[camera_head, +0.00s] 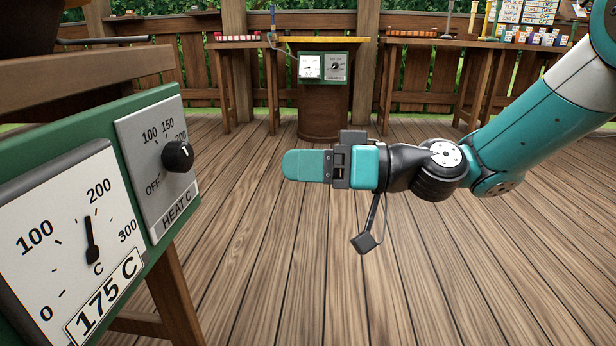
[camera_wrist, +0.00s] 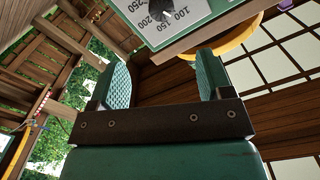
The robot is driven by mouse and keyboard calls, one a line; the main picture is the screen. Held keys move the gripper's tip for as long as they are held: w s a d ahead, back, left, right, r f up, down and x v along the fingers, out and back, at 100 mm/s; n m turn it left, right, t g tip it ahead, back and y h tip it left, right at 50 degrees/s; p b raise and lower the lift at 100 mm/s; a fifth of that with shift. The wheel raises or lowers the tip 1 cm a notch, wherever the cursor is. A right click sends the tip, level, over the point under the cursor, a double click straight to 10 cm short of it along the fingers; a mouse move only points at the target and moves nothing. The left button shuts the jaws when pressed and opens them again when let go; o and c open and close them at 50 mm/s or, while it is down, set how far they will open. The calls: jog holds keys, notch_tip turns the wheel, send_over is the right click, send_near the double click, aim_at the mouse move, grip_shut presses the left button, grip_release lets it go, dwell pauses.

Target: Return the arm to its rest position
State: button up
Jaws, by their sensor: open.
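My gripper (camera_head: 305,165) is held out in mid-air at the middle of the head view, pointing left toward the near control panel. It is apart from the panel and touches nothing. In the wrist view my gripper (camera_wrist: 163,85) shows two teal padded fingers spread apart with nothing between them. My arm reaches in from the right edge, teal and grey, bent at the black wrist. The near panel's heat knob (camera_head: 178,156) is black, and the dial (camera_head: 92,240) beside it sits over a label reading 175 C.
The green panel (camera_head: 112,150) fills the left side on a wooden stand. A second control box (camera_head: 322,67) stands at the back on a barrel. Tables with red blocks (camera_head: 238,37) and coloured items (camera_head: 535,38) line the fence. The plank floor (camera_head: 290,270) below my gripper is clear.

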jog(key=shift+d, duration=0.3)
jog(key=s+d+r+m+g+h+p, duration=0.1)
jog(key=s+d+r+m+h+p, duration=0.25)
jog(key=s+d+h+p, duration=0.55)
jog(key=s+d+r+m+g+h+p, duration=0.1)
jog(key=s+d+r+m+h+p, duration=0.1)
jog(key=s+d+r+h+p, duration=0.6)
notch_tip(320, 180, up, 34)
jog(key=s+a+y+p, duration=0.1)
jog(key=s+y+p, duration=0.1)
jog(key=p, duration=3.4)
jog(key=shift+a+y, duration=0.35)
jog(key=shift+y, duration=0.25)
jog(key=shift+f+n, duration=0.15)
jog(key=shift+n, duration=0.1)
